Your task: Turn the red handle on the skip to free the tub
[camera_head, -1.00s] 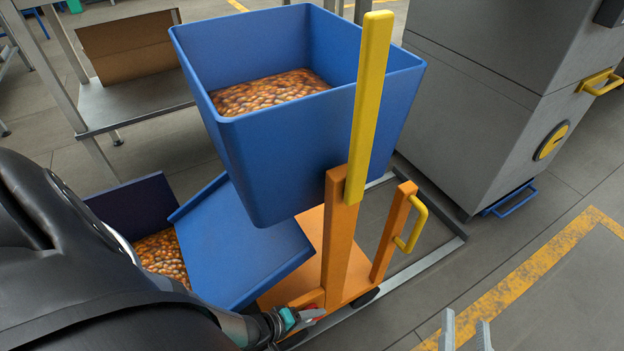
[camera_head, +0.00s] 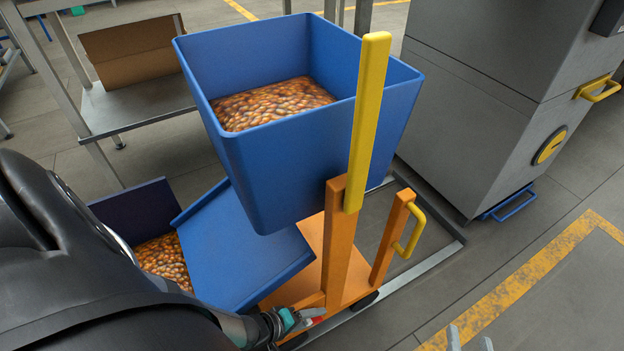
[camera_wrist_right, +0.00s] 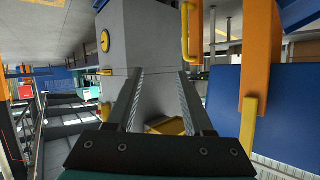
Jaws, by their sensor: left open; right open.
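The blue tub (camera_head: 300,160) is full of amber bottles (camera_head: 275,102) and sits tilted on an orange frame (camera_head: 338,245) with a yellow bar. A small red handle (camera_head: 318,320) shows low on the frame. My left gripper (camera_head: 300,319) is open right at the red handle, and part of it is hidden by my arm. I cannot tell whether the fingers touch the handle. My right gripper (camera_head: 471,340) is open and empty at the bottom edge; the right wrist view shows its two fingers apart (camera_wrist_right: 160,80).
A lower blue bin (camera_head: 235,255) with more bottles stands at left. A yellow grip (camera_head: 412,228) is on the frame's right post. A grey machine (camera_head: 490,110) stands behind at right. The floor with yellow lines (camera_head: 530,280) is clear at lower right.

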